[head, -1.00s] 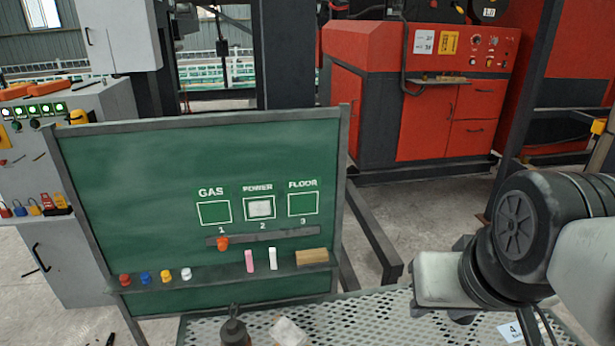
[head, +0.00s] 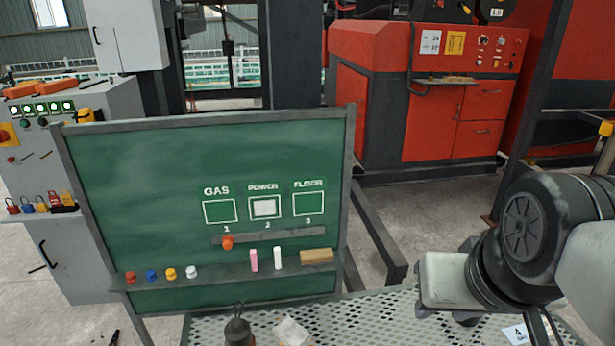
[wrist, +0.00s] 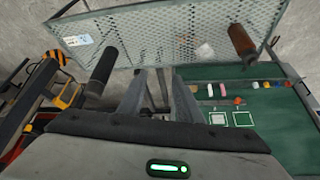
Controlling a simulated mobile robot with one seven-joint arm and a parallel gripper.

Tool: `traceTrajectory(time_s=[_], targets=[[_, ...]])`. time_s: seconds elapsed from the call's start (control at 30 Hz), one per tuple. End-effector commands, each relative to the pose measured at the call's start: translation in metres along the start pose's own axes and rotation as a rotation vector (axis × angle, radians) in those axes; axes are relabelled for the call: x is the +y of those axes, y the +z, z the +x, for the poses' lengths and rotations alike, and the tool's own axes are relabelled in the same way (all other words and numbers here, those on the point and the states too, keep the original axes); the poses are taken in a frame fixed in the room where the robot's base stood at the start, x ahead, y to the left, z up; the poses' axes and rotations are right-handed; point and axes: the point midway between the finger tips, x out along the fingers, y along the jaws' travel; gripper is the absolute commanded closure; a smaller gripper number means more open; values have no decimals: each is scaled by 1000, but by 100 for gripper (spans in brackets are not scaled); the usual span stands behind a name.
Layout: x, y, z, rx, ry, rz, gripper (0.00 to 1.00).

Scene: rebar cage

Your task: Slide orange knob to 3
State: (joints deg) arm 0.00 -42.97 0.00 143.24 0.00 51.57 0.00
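The orange knob (head: 228,243) sits near the left end of a grey horizontal slot (head: 290,235) on the green board (head: 130,190), below the number 1. The number 3 (head: 308,220) stands above the slot's right end, under the FLOOR square (head: 308,204). My gripper (head: 418,285) is to the right of the board, apart from it and from the knob. In the wrist view my gripper (wrist: 158,88) shows two grey fingers with a gap between them, empty. The orange knob also shows there (wrist: 238,101), small, right of the fingers.
A ledge below the slot holds colored caps (head: 151,275), pink chalk (head: 254,261), white chalk (head: 278,258) and an eraser (head: 316,257). A perforated metal table (head: 370,320) stands in front, with a dark bottle (head: 238,332) on it.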

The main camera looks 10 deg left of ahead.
Motion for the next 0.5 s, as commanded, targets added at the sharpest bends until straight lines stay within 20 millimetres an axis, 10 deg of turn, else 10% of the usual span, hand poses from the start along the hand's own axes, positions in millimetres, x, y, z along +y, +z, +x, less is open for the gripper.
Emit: traceTrajectory(time_s=[0.5], targets=[[-15,-32,2,-7,-26,-17,62]])
